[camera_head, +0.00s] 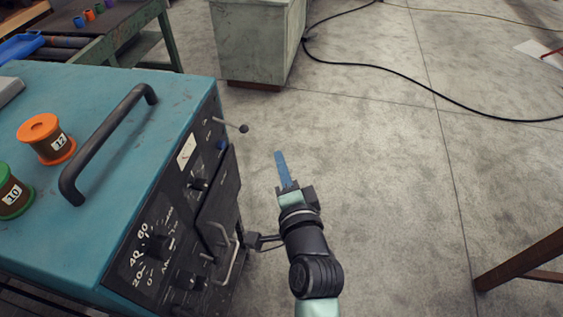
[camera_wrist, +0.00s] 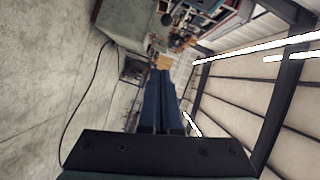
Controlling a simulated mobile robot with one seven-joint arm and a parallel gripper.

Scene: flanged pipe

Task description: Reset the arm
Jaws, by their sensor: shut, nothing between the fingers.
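My gripper (camera_head: 282,168) is in the head view, right of the teal machine, held in the air over the concrete floor. Its blue fingers are shut together and hold nothing. In the wrist view the two blue fingers (camera_wrist: 162,95) lie side by side and point away from the camera, toward the far room. My dark wrist and arm extend down to the bottom of the head view. The gripper appears clear of the machine's front panel. No flanged pipe can be made out.
The teal machine (camera_head: 90,85) on the left carries a black handle (camera_head: 105,140), an orange spool (camera_head: 46,138) and a green spool (camera_head: 12,193). A lever (camera_head: 230,125) juts from its panel. A grey cabinet (camera_head: 258,40) stands behind. A black cable (camera_head: 430,92) crosses open floor at right.

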